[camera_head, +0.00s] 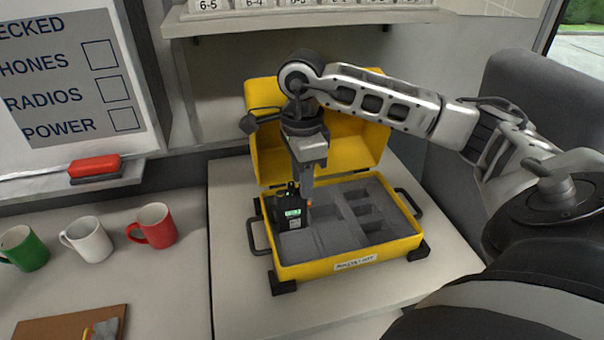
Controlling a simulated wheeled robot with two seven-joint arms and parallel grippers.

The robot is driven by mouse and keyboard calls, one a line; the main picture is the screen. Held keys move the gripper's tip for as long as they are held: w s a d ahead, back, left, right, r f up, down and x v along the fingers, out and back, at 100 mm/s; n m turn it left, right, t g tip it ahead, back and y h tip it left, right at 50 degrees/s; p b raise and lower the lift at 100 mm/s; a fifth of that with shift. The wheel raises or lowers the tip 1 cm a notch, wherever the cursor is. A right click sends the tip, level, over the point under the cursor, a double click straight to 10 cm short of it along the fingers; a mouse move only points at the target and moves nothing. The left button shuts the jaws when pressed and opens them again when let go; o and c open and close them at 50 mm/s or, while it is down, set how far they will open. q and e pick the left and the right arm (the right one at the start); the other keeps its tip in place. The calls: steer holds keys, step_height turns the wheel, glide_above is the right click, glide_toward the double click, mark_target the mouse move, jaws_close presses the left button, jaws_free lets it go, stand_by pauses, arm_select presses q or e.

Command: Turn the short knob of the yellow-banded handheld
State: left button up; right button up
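A dark handheld (291,217) with a small lit green screen stands upright in the left compartment of the open yellow case (348,260). I cannot make out a yellow band on it. A short dark stub shows at its top, and the knobs are too small to tell apart. My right gripper (306,197) points down right beside the top of the handheld, on its right side. Its fingers overlap in this view, so neither their gap nor contact with the handheld can be told. My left gripper is not in view.
The case's other foam compartments (362,209) look empty. Its raised lid (350,145) stands behind my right arm. Green (22,248), white (88,240) and red (152,226) mugs stand at left. A clipboard (50,328) lies at front left. A shelf (300,18) hangs above.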

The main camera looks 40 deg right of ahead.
jaws_close()
steer(key=shift+n+b, duration=0.6)
steer(key=shift+n, duration=0.1)
jaws_free()
step_height(320, 180, up, 5)
steer(key=shift+f, duration=0.15)
step_height(320, 180, up, 11)
steer(key=p, duration=0.1)
